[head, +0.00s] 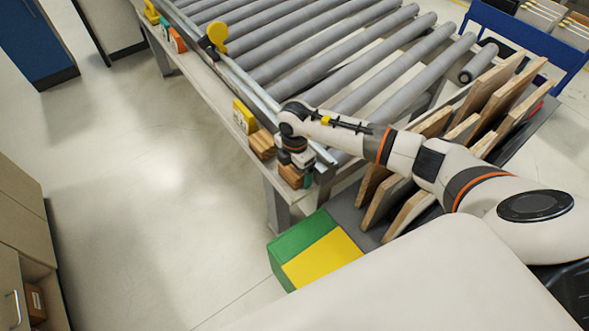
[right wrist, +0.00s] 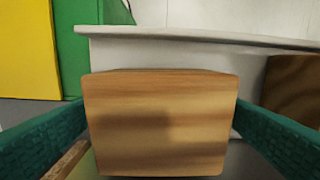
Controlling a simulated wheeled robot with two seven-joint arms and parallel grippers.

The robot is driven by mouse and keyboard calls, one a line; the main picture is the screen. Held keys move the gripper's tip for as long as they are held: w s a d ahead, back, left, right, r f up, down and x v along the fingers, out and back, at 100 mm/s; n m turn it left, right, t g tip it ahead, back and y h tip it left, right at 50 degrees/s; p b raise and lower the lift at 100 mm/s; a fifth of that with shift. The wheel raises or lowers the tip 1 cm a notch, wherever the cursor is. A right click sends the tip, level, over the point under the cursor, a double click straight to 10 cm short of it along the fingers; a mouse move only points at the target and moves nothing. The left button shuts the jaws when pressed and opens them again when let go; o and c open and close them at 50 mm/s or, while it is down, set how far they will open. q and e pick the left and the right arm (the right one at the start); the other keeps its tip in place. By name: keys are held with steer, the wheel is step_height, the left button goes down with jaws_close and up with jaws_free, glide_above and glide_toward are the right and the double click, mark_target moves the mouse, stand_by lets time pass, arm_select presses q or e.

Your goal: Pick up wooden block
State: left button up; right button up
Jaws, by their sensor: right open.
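A wooden block (right wrist: 160,122) with light and dark grain fills the middle of the right wrist view, between the two teal fingers of my right gripper (right wrist: 158,112). The fingers stand apart on either side of it. Whether they touch it I cannot tell. In the head view this wooden block (head: 291,176) sits at the near end of the conveyor's side ledge, partly hidden under my right gripper (head: 297,172). A second wooden block (head: 262,144) sits farther along the ledge; its dark side also shows at the right of the wrist view (right wrist: 296,88). My left gripper is not in view.
The roller conveyor (head: 330,60) has a metal side rail (head: 240,78) beside the blocks. Yellow items (head: 244,116) stand farther along the ledge. A green and yellow box (head: 305,250) and a rack of upright wooden boards (head: 385,200) are close by. Open floor (head: 150,190) lies left.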

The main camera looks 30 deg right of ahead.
steer(key=c, duration=1.1)
steer(key=shift+c, duration=0.2)
